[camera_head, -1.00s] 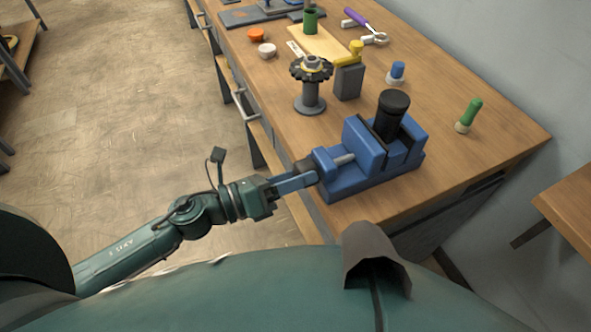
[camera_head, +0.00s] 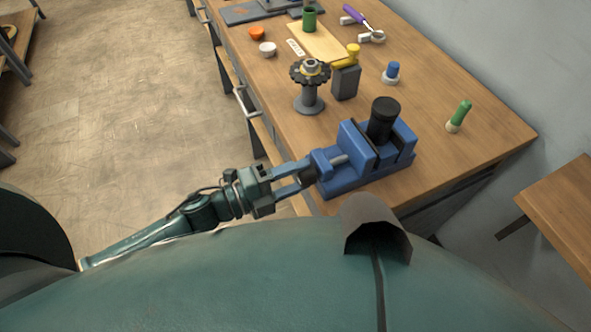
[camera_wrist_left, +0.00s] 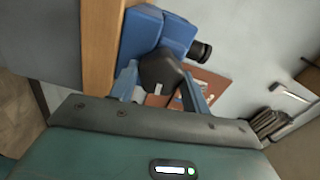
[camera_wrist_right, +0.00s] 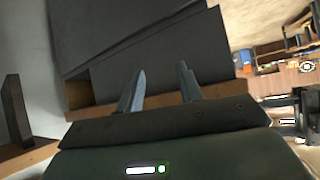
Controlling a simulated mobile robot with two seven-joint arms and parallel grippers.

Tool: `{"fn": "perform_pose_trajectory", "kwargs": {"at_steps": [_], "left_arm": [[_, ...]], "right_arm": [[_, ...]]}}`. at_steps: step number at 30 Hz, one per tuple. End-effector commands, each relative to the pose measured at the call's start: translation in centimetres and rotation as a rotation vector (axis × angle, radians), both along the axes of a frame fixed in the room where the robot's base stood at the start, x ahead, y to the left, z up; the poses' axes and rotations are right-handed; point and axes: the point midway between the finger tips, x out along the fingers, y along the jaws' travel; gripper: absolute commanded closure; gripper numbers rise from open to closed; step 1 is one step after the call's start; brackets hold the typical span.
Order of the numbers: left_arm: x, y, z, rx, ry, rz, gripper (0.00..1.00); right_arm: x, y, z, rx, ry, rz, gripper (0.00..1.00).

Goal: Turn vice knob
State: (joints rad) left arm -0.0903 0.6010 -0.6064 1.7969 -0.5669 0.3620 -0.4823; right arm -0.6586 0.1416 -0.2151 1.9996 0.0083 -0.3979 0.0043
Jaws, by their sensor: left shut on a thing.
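The blue vice (camera_head: 345,178) stands at the near end of the wooden workbench, with a black cylinder (camera_head: 383,120) upright between its jaws. The vice's dark knob (camera_head: 305,172) faces left, toward my left arm. My left gripper (camera_head: 300,177) is shut on the knob, one finger on each side. The left wrist view shows the dark knob (camera_wrist_left: 161,72) between the two fingers, with the blue vice body (camera_wrist_left: 155,32) behind it. My right gripper (camera_wrist_right: 160,85) shows only in its wrist view; its fingers are apart with nothing visible between them.
On the workbench (camera_head: 440,165) stand a gear on a grey stand (camera_head: 309,95), a grey block with a yellow part (camera_head: 346,80), a blue-capped item (camera_head: 391,72) and a green-handled tool (camera_head: 459,116). Open floor (camera_head: 110,110) lies left of the bench.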

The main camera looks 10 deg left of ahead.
Motion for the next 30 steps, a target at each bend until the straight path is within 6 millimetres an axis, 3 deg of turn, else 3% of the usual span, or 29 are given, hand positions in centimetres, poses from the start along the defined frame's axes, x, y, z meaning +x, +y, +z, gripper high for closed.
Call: {"fn": "perform_pose_trajectory", "kwargs": {"at_steps": [12, 29, 30], "left_arm": [[0.03, -0.01, 0.22, -0.119, 0.161, -0.001, 0.76], [0.04, -0.01, 0.14, -0.137, 0.186, -0.001, 0.76], [0.04, -0.01, 0.14, -0.137, 0.185, -0.001, 0.52]], "right_arm": [[-0.44, -0.19, 0.23, -0.008, 0.026, -0.007, 0.64], [-0.35, -0.35, 0.24, -0.014, 0.023, -0.001, 0.64], [-0.35, -0.34, 0.24, -0.014, 0.023, -0.001, 0.64]]}}
